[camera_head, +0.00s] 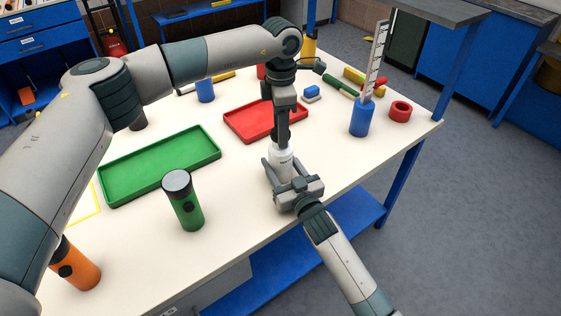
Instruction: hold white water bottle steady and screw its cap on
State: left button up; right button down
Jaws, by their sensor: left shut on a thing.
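The white water bottle (281,161) stands upright near the front edge of the table. My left gripper (282,138) points straight down over the bottle's top and is shut on its cap. The cap itself is hidden between the dark fingers. My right gripper (281,171) comes in from the front, with its fingers on either side of the bottle's lower body. Whether those fingers press on the bottle is too small to tell.
A red tray (240,133) lies just behind the bottle, and a green tray (118,180) to the left. A green flask (188,212) and an orange one (82,272) stand front left. A blue holder (361,118) and red ring (400,111) stand right.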

pick_arm(q)
jog(key=m, duration=0.7)
jog(key=shift+m, duration=0.3)
jog(key=m, duration=0.4)
jog(key=shift+m, duration=0.3)
jog(key=m, duration=0.4)
jog(key=o, duration=1.2)
jog(key=shift+r, duration=0.1)
jog(key=shift+r, duration=2.15)
jog(key=shift+c, duration=0.5)
